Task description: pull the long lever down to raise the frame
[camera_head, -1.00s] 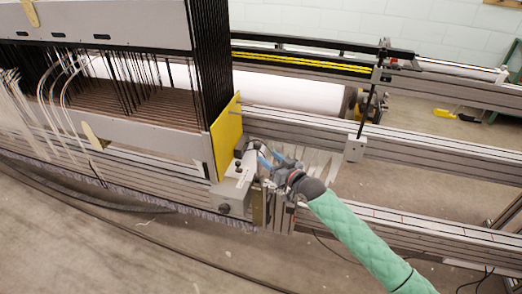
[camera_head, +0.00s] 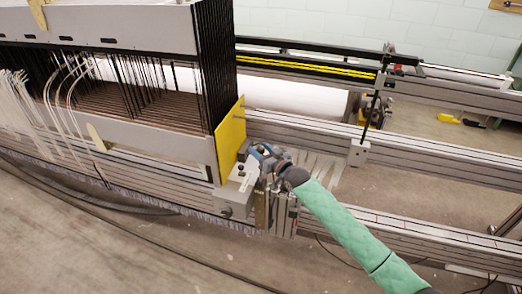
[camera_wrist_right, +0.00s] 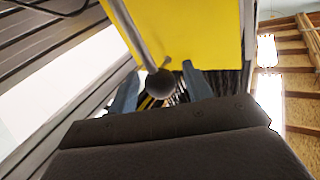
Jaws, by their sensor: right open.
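The long lever shows in the right wrist view as a grey rod ending in a dark round knob (camera_wrist_right: 160,84), in front of the yellow plate (camera_wrist_right: 185,35). The blue fingers of my right gripper (camera_wrist_right: 159,90) stand apart, one on each side of the knob. I cannot tell whether either finger touches it. In the head view my right gripper (camera_head: 262,154) is beside the yellow plate (camera_head: 230,138), above the grey end box (camera_head: 237,193); the lever is hard to make out there. The frame (camera_head: 150,138) with its dark heddles stands left of the plate. My left gripper is not in view.
Long metal rails (camera_head: 430,160) run to the right behind and below my right arm. A white roll (camera_head: 300,97) lies behind the plate. Pale threads (camera_head: 20,100) hang at the left. Bare floor (camera_head: 120,255) is in front, with a dark cable across it.

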